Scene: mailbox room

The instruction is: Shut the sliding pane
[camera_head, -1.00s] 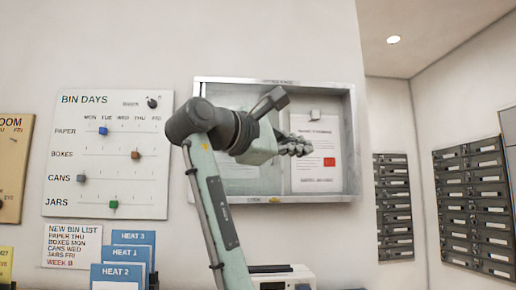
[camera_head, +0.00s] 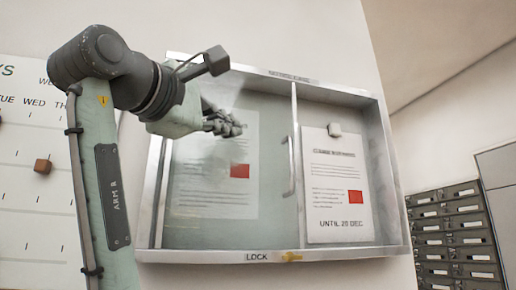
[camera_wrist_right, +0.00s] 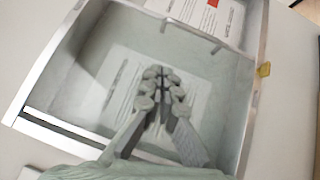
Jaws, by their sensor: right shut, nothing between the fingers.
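A metal-framed notice case (camera_head: 400,215) hangs on the wall. Its tinted sliding pane (camera_head: 270,215) covers the left half. The pane's upright edge stands near the middle, with a slim handle (camera_head: 289,166) beside it. The right half shows a notice (camera_head: 335,205) with a red square, held by a pale magnet (camera_head: 334,129). My right gripper (camera_head: 238,128) is shut and empty in front of the left half; I cannot tell whether it touches the pane. The right wrist view shows its closed fingers (camera_wrist_right: 165,75) over the pane, with the handle (camera_wrist_right: 193,36) above. My left gripper is not in view.
A bin-days board (camera_head: 30,220) is partly hidden behind my right arm at left. Dark mailboxes (camera_head: 455,235) are at lower right.

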